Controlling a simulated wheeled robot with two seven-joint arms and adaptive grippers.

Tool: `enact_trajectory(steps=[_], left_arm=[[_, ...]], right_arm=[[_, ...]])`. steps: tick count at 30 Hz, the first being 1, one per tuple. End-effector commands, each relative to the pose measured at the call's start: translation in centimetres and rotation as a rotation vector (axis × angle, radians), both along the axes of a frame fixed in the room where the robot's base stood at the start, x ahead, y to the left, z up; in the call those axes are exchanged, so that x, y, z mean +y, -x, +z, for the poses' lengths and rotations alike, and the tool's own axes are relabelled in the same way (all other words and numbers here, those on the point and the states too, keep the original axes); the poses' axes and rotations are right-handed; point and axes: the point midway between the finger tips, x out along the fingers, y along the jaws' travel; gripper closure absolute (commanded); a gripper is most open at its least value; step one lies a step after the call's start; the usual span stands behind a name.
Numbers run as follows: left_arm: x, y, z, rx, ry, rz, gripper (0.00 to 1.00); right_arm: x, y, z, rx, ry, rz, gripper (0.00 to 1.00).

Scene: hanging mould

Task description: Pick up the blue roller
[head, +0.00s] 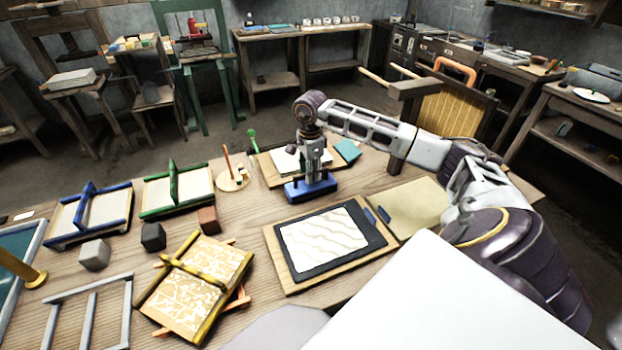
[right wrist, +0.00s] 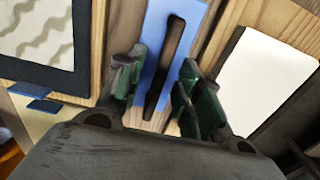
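The blue roller (head: 312,189) stands on the wooden table, just behind the black-framed plate. It shows as a flat blue body with a dark handle bar in the right wrist view (right wrist: 155,28). My right gripper (head: 314,165) is directly above it, pointing down. In the right wrist view the green-padded fingers of the gripper (right wrist: 158,84) are apart, on either side of the dark handle. I cannot tell whether either finger touches it. My left gripper is not in view.
A black-framed plate (head: 325,240) lies in front, with small blue pieces (head: 384,214) beside it. A board with a white sheet (head: 286,161) and a teal block (head: 347,150) are behind. A yellow-framed mould (head: 190,298), green frame (head: 177,190) and blue frame (head: 90,214) fill the left.

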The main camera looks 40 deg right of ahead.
Motion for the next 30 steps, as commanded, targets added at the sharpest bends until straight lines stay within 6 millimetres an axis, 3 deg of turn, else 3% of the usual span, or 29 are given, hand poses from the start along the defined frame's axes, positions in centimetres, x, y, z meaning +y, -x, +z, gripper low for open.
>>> enact_trajectory(steps=[7,22,30], left_arm=[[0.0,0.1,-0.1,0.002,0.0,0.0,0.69],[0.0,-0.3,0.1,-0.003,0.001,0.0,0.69],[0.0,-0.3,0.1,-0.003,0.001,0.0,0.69]], right_arm=[[0.0,0.0,-2.2,0.001,0.0,0.001,0.64],[0.0,0.0,-2.4,0.0,0.001,0.0,0.64],[0.0,0.0,-2.4,-0.001,0.001,0.0,0.98]])
